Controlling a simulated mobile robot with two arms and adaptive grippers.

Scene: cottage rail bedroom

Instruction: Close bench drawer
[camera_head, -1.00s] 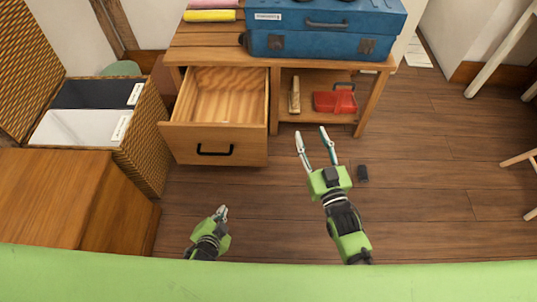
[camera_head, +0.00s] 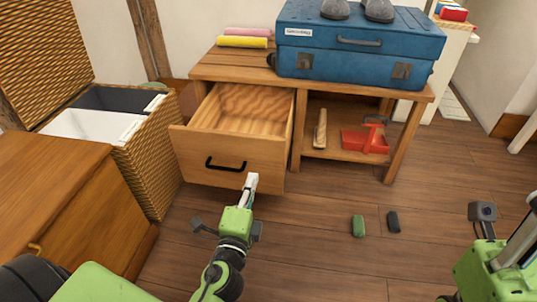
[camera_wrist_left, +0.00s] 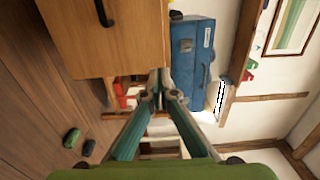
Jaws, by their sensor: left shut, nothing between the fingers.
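The bench drawer (camera_head: 228,156) is pulled out from the left side of the wooden bench (camera_head: 225,67); its inside looks empty. Its front has a black handle (camera_head: 226,165). My left gripper (camera_head: 251,181) is shut and empty, at the lower right part of the drawer front; I cannot tell whether it touches. In the left wrist view the drawer front (camera_wrist_left: 125,45) is above and left of the shut fingertips (camera_wrist_left: 158,88), with the handle (camera_wrist_left: 102,12) near the top edge. My right gripper (camera_head: 500,262) is partly cut off at the lower right; its fingertips are not clear.
A blue suitcase (camera_head: 360,50) rests on the bench. A red dustpan (camera_head: 362,143) lies on its lower shelf. A wicker hamper (camera_head: 155,165) and a wooden cabinet (camera_head: 60,200) stand at the left. Small green (camera_head: 358,226) and dark (camera_head: 393,222) objects lie on the otherwise clear floor.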

